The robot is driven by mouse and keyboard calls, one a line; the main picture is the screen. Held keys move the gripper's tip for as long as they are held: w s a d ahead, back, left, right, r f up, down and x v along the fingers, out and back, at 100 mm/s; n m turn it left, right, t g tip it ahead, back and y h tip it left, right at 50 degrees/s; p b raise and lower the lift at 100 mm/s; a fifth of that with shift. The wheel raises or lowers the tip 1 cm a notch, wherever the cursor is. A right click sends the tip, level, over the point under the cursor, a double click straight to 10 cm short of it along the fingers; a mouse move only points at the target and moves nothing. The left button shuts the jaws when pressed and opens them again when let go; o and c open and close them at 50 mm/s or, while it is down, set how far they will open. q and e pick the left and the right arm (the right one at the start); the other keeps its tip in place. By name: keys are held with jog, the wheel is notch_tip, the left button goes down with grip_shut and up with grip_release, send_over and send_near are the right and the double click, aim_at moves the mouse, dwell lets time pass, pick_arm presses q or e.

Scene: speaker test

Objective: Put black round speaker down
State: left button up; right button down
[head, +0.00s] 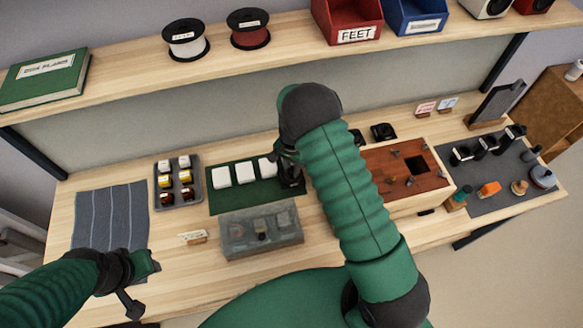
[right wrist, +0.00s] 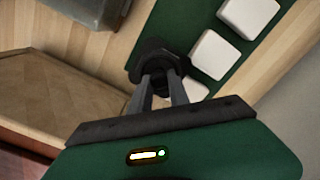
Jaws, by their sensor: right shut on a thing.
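A black round speaker (right wrist: 157,57) is between the fingers of my right gripper (right wrist: 163,88), which is shut on it. In the right wrist view it is over or on a green mat (right wrist: 198,22), beside white square blocks. In the head view my right gripper (head: 287,160) is at the right end of the green mat (head: 240,200), partly hidden by my arm, with the dark speaker (head: 291,180) just below it. I cannot tell whether the speaker touches the mat. My left gripper (head: 138,275) is low at the left, near the table's front edge; its jaw state is unclear.
A clear grey box (head: 262,236) stands in front of the mat. A tray of small jars (head: 190,203) and a striped grey cloth (head: 108,215) are to the left. A wooden box with a red-brown top (head: 385,163) is to the right. A shelf (head: 130,72) runs above.

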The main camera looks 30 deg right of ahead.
jog(key=shift+a, duration=0.4)
jog(key=c, duration=1.6)
grip_release()
jog(key=shift+a, duration=0.6)
jog(key=shift+o, duration=1.3)
jog(key=shift+w+a, duration=0.1)
jog(key=shift+o, duration=0.5)
jog(key=shift+d+f, duration=0.1)
jog(key=shift+d, duration=0.6)
jog(key=shift+r, duration=0.45)
notch_tip(320, 180, up, 11)
jog(key=b, duration=0.2)
pick_arm(q)
jog(key=shift+w+a+f, duration=0.1)
jog(key=shift+a+f, duration=0.25)
jog(key=shift+f, duration=0.2)
jog(key=shift+w+a+f, duration=0.1)
jog(key=shift+a+f, duration=0.2)
jog(key=shift+f, duration=0.25)
pick_arm(e)
jog(key=s+a+r+n+t, duration=0.1)
jog(key=s+a+r+n, duration=0.1)
jog(key=s+n, duration=0.4)
jog(key=s+a+r+n+t, duration=0.1)
jog(key=s+a+n, duration=0.4)
jog(key=s, duration=0.6)
jog(key=shift+a+r+n+t, duration=0.3)
jog(key=shift+r+n, duration=0.3)
jog(key=shift+r, duration=0.05)
